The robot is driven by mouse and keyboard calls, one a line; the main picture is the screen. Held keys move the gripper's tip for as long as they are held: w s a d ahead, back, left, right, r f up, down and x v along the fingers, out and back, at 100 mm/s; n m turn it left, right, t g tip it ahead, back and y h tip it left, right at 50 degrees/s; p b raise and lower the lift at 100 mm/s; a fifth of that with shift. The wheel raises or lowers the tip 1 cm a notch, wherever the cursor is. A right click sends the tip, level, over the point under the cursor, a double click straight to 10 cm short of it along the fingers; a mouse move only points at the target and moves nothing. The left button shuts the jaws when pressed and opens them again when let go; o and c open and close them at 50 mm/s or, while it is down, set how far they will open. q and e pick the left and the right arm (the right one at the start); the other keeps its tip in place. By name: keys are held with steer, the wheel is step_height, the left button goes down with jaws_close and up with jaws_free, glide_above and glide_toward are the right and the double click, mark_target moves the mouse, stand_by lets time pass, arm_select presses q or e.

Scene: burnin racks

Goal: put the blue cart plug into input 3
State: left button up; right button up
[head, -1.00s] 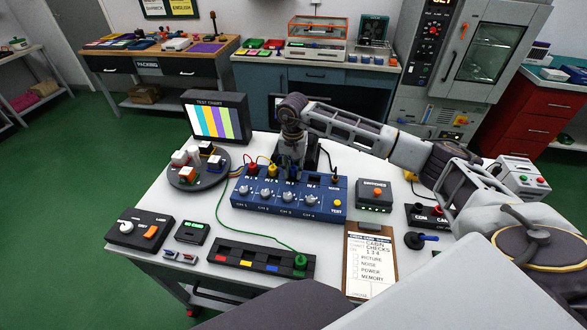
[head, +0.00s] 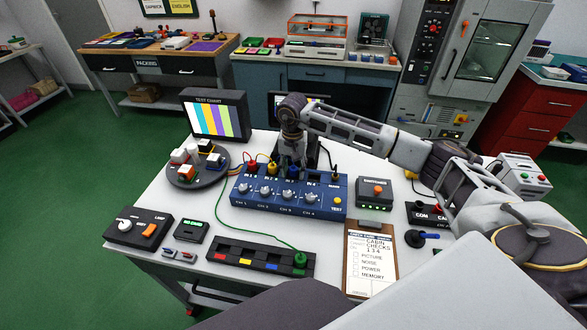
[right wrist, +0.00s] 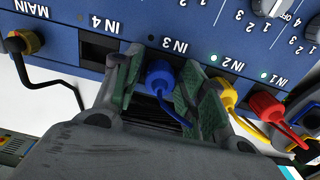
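The blue cart plug (right wrist: 160,76) is at the socket below the label IN 3 (right wrist: 172,45) on the blue input box. How deep it sits is hidden. The lamp by IN 3 looks dark; those by IN 1 and IN 2 are green. The blue input box (head: 272,212) stands mid-table. My left gripper is not in view.
A yellow plug (right wrist: 224,92) is in IN 2, close beside my finger, and a red plug (right wrist: 265,106) in IN 1. The IN 4 socket (right wrist: 100,50) is empty. A switcher box (head: 375,195), clipboard (head: 348,285) and test monitor (head: 246,125) stand around the box.

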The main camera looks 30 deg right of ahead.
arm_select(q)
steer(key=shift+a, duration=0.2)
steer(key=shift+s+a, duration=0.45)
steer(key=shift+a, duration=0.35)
arm_select(e)
steer(key=shift+r, duration=3.95)
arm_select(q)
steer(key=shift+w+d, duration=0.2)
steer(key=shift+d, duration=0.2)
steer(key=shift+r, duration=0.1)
arm_select(e)
steer(key=shift+r, duration=0.15)
steer(key=shift+r+p, duration=0.4)
steer(key=shift+p, duration=0.1)
steer(key=shift+r+p, duration=0.6)
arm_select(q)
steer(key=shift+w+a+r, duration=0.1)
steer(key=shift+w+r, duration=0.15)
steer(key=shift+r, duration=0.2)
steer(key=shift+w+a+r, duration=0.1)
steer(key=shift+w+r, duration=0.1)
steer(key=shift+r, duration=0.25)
arm_select(e)
steer(key=shift+f, duration=0.1)
